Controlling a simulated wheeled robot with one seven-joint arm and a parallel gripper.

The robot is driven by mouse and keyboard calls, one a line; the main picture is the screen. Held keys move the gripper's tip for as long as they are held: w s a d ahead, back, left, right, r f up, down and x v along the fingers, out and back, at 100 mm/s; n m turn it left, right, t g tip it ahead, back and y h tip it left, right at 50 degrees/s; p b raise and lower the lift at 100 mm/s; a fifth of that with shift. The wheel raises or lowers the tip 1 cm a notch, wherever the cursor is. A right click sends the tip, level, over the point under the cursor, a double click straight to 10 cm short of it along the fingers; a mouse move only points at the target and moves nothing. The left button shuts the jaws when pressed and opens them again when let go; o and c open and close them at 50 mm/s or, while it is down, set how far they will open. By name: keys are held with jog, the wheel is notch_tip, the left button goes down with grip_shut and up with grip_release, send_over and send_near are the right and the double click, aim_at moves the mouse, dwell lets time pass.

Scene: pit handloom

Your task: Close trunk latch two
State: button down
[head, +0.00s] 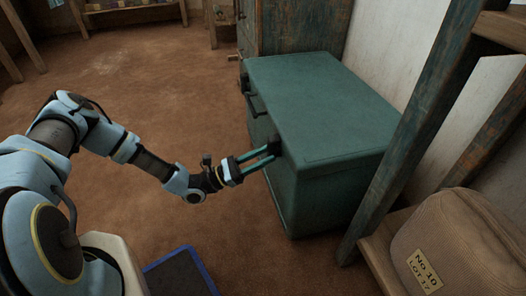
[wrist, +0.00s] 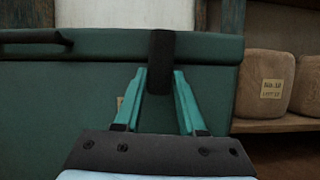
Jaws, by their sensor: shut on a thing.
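The green trunk (head: 330,105) stands on the floor with its lid down, in the middle right of the head view. Its front also fills much of the wrist view (wrist: 60,100). A dark latch (wrist: 161,60) hangs from the lid edge over the front. In the head view it shows near the trunk's near front corner (head: 276,141). My gripper (wrist: 160,75) has its teal fingertips on either side of the latch's strap and is shut on it. In the head view my gripper (head: 271,153) reaches the trunk from the left.
A dark handle (wrist: 35,37) is on the trunk's front, left of the latch. A wooden post (head: 430,120) and a shelf with a tan sack (head: 455,240) stand close on the right. A blue-rimmed dark tray (head: 180,275) lies at the bottom. The brown floor on the left is open.

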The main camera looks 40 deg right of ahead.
jog(key=shift+n+t, duration=0.4)
jog(key=shift+n, duration=0.2)
jog(key=shift+c, duration=2.4)
grip_release()
jog(key=p+v, duration=0.1)
jog(key=v, duration=1)
jog(key=shift+p, duration=0.3)
jog(key=shift+d, duration=0.1)
